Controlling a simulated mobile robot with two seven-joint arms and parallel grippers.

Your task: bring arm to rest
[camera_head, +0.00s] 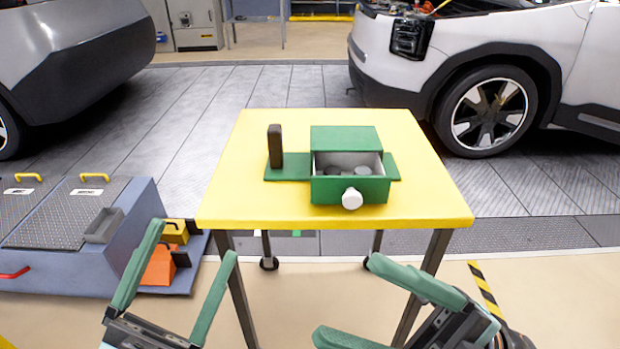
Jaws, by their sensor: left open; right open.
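My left gripper (197,243) is at the lower left, in front of the yellow table's front left corner. Its two green fingers are spread wide with nothing between them. My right gripper (342,299) is at the lower right, below the table's front edge. Its green fingers point left and are apart and empty. Both grippers are clear of the things on the table. The yellow table (238,195) carries a green box (345,138) with an open drawer (330,190) that has a white knob (352,199). Round grey pieces lie in the drawer.
A dark upright block (275,146) stands on the green base left of the box. A blue-grey platform (140,215) with orange and yellow containers is left of the table. Two cars stand behind, one left and one right (480,80). Floor in front is clear.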

